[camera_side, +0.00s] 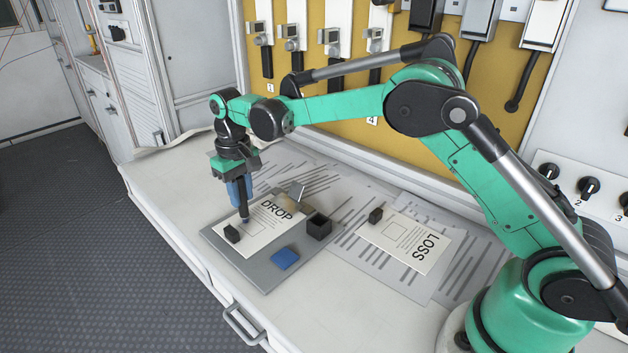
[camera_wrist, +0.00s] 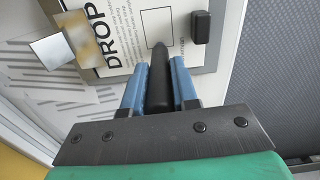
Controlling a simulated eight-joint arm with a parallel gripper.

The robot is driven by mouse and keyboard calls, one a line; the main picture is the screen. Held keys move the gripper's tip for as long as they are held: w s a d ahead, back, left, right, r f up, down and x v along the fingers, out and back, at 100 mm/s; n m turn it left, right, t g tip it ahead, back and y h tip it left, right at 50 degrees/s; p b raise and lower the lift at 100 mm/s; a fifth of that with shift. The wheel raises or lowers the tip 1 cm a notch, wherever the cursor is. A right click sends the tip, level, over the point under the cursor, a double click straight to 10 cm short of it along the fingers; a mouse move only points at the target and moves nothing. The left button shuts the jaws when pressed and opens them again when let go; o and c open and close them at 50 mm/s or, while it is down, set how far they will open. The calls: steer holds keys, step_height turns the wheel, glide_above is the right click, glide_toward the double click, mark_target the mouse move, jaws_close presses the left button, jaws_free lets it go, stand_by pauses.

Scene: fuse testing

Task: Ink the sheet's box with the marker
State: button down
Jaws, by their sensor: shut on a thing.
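The DROP sheet (camera_side: 272,224) lies on a grey board (camera_side: 262,277), with print and an outlined box. In the wrist view, the box (camera_wrist: 157,25) on the sheet (camera_wrist: 125,15) looks blank where it shows. My gripper (camera_side: 239,192), with blue fingers, is shut on a black marker (camera_wrist: 158,90) and holds it pointing down. The marker's tip overlaps the lower edge of the box in the wrist view; I cannot tell whether it touches the paper. In the side view the marker (camera_side: 243,205) stands nearly upright over the sheet and hides part of the box area.
A black block (camera_side: 232,233) sits on the sheet beside the box. A black open-topped holder (camera_side: 319,227) and blue pad (camera_side: 285,258) are on the board. A tan-and-silver piece (camera_side: 292,198) stands behind.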

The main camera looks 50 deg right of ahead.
steer(key=shift+s, duration=2)
steer(key=shift+w, duration=1.9)
steer(key=shift+w+r, duration=0.15)
steer(key=shift+r, duration=3.8)
steer(key=shift+f, duration=0.1)
